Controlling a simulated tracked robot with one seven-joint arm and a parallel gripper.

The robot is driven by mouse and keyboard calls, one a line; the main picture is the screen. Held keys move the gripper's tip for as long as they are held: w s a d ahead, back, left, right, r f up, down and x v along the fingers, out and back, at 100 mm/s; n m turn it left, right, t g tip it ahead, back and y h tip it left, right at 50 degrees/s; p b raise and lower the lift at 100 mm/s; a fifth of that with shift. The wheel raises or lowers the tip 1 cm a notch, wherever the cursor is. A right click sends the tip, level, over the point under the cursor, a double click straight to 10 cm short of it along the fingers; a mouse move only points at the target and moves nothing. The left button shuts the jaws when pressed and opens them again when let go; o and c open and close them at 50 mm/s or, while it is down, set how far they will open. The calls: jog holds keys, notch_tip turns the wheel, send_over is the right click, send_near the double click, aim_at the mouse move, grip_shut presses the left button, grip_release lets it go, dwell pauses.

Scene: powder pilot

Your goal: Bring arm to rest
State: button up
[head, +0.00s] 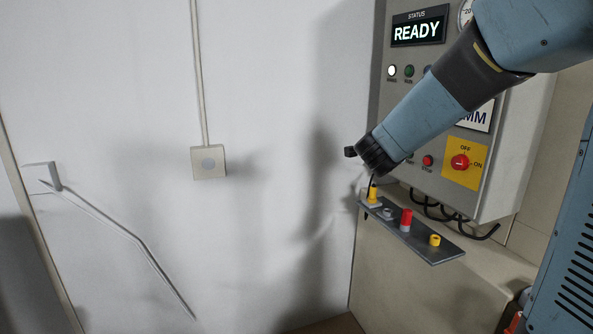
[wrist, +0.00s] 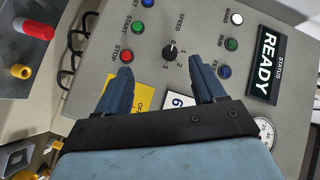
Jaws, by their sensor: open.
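My blue arm reaches in from the upper right in the head view, in front of the grey control panel (head: 500,190). In the wrist view my gripper (wrist: 160,82) is open, its two blue fingers apart with nothing between them. The fingers point toward the panel face, and a black speed knob (wrist: 170,51) shows beyond the gap. I cannot tell how near the fingertips are to the panel. In the head view the fingers are mostly hidden behind the dark wrist end.
The status display (head: 418,30) reads READY. Below the panel, a dark shelf (head: 450,252) carries a red cylinder (head: 406,220) and yellow pieces, with black cables behind. A red switch (head: 460,162) sits on a yellow plate. A bent rail (head: 120,236) is on the left wall; space before that wall looks clear.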

jog(key=s+a+n+g+y, duration=0.2)
jog(key=s+a+n+y, duration=0.5)
jog(key=s+n+y, duration=0.35)
jog(key=s+d+f+n+g+h, duration=0.1)
jog(key=s+f+n+g, duration=0.1)
jog(key=s, duration=0.5)
jog(key=s+d+f+n+g+h, duration=0.1)
jog(key=s+d+n+g, duration=0.1)
jog(key=s, duration=0.5)
jog(key=s+d+f+n+g+h, duration=0.1)
jog(key=s+d+f+n+g, duration=0.1)
jog(key=s, duration=0.6)
jog(key=shift+f+n+g, duration=0.3)
jog(key=shift+n+g, duration=0.2)
jog(key=shift+n, duration=0.25)
